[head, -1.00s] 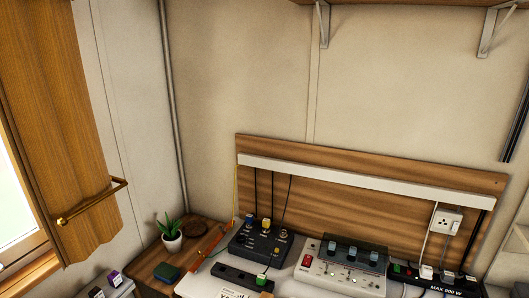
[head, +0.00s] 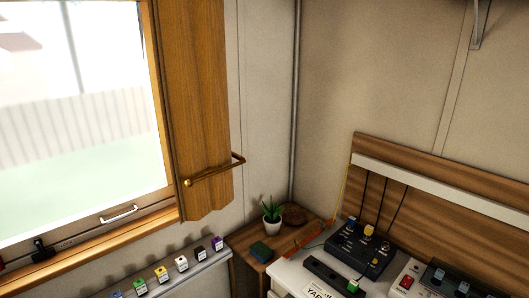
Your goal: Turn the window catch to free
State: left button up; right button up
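The window (head: 85,100) fills the left of the head view, in a wooden frame. A pale metal handle (head: 118,214) sits on its lower rail. A small black fitting (head: 40,249) sits to the left of the handle, low on the frame. It may be the window catch, but its setting is too small to tell. Neither of my grippers is in view.
Below is a ledge (head: 205,262) with several coloured blocks. A potted plant (head: 272,211) and a black control box (head: 360,247) stand to the right.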

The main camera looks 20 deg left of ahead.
aim_at(37, 241)
jog(key=u, duration=2.3)
